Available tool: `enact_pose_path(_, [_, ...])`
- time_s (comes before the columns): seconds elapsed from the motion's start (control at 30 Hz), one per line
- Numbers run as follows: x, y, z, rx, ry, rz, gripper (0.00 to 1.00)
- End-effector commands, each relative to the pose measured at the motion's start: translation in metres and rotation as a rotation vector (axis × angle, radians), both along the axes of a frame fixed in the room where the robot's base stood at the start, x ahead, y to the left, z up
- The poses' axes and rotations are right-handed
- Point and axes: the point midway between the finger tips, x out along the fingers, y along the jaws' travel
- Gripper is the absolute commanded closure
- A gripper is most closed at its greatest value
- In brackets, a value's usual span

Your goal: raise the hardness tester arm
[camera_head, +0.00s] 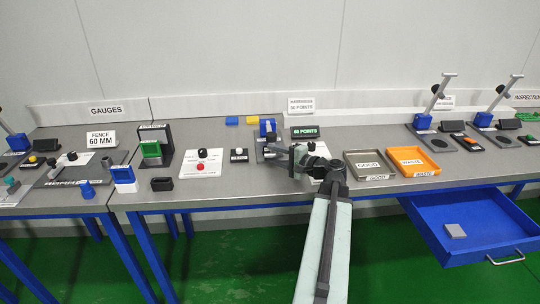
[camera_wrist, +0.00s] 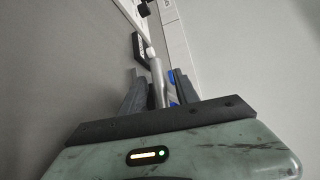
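The hardness tester (camera_head: 267,126) is a small blue block on a dark plate near the middle of the bench, in front of the sign reading 50 points. Its arm looks lowered, and my gripper (camera_head: 279,150) covers part of it in the head view. In the wrist view, a light grey rod, apparently the tester arm (camera_wrist: 156,80), lies between the two dark fingers of my gripper (camera_wrist: 160,90). A blue strip shows between the rod and the right finger, so the fingers look open around it. Any contact at the left finger is unclear.
A display (camera_head: 305,132) stands behind my gripper. To its right are a grey good tray (camera_head: 369,177) and an orange waste tray (camera_head: 433,172). An open blue drawer (camera_head: 440,235) juts out at the lower right.

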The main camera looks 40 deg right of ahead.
Motion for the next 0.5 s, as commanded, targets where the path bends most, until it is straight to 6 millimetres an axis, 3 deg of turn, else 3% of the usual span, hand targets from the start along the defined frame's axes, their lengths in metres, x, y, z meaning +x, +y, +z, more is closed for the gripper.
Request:
enact_pose_path(0.17, [0.021, 0.001, -0.004, -0.001, 0.001, 0.000, 0.63])
enact_pose_path(0.43, [0.023, 0.001, -0.003, 0.000, 0.000, -0.002, 0.63])
enact_pose_path(0.47, [0.023, 0.001, -0.003, 0.000, 0.000, -0.002, 0.66])
enact_pose_path(0.5, [0.023, 0.001, -0.003, 0.000, 0.000, -0.002, 0.77])
